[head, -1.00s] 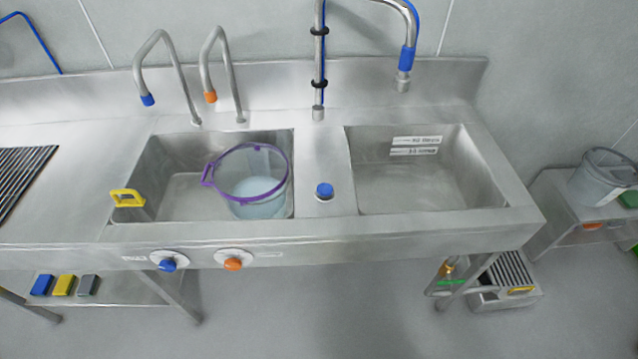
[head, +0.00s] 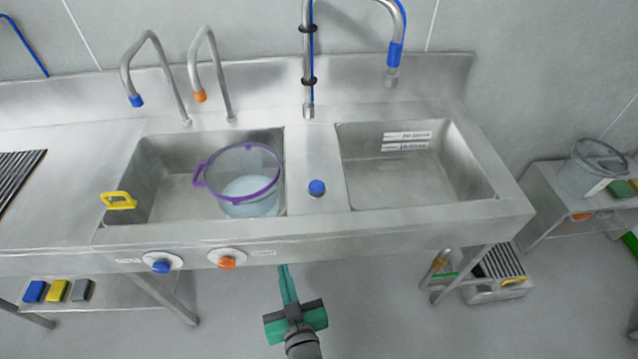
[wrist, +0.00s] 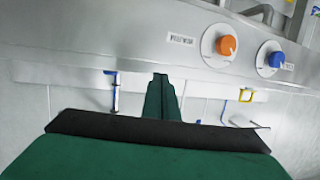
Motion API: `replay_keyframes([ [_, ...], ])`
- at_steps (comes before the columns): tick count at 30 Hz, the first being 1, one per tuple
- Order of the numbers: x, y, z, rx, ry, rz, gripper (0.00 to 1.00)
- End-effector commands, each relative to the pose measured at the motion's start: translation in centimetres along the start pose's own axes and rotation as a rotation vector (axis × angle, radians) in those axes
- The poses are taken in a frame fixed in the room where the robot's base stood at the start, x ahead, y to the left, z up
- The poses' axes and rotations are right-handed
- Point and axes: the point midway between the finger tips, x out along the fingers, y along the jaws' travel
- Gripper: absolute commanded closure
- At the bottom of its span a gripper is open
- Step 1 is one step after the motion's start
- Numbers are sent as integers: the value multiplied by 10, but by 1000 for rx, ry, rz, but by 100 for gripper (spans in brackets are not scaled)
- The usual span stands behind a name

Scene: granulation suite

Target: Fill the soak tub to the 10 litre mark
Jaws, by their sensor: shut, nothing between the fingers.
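The clear tub with a purple rim (head: 240,200) stands in the left basin, toward its right end, with pale liquid in its lower part. No litre mark is readable. Two spouts rise behind that basin, one blue-tipped (head: 136,101) and one orange-tipped (head: 200,97). A blue knob (head: 161,266) and an orange knob (head: 227,262) sit on the sink's front panel; the wrist view shows the orange knob (wrist: 226,45) and blue knob (wrist: 275,59) too. My green gripper (head: 284,268) is shut and empty, below the front panel, right of the orange knob and touching neither knob.
The right basin (head: 425,185) is empty, with labels on its back wall. A blue button (head: 317,187) sits between the basins. A tall blue-collared tap (head: 395,55) stands behind. A yellow clip (head: 118,201) hangs on the left basin's rim. A grey bucket (head: 590,175) stands at right.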

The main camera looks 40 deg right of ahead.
Motion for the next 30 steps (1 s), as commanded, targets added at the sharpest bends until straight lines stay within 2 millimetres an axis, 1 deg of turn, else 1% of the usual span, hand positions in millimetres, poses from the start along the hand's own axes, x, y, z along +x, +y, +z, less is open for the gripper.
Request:
replay_keyframes([
  [1, 15, 12, -16, 7, 11, 25, 100],
  [6, 52, 52, -57, 27, 9, 93, 100],
  [10, 71, 83, -89, 40, 7, 139, 100],
  [12, 78, 98, -105, 45, 5, 159, 100],
  [15, 85, 115, -122, 51, 2, 181, 100],
  [18, 88, 125, -133, 55, -1, 193, 100],
  [21, 89, 131, -138, 57, -3, 200, 100],
  [30, 90, 132, -139, 57, -4, 201, 100],
])
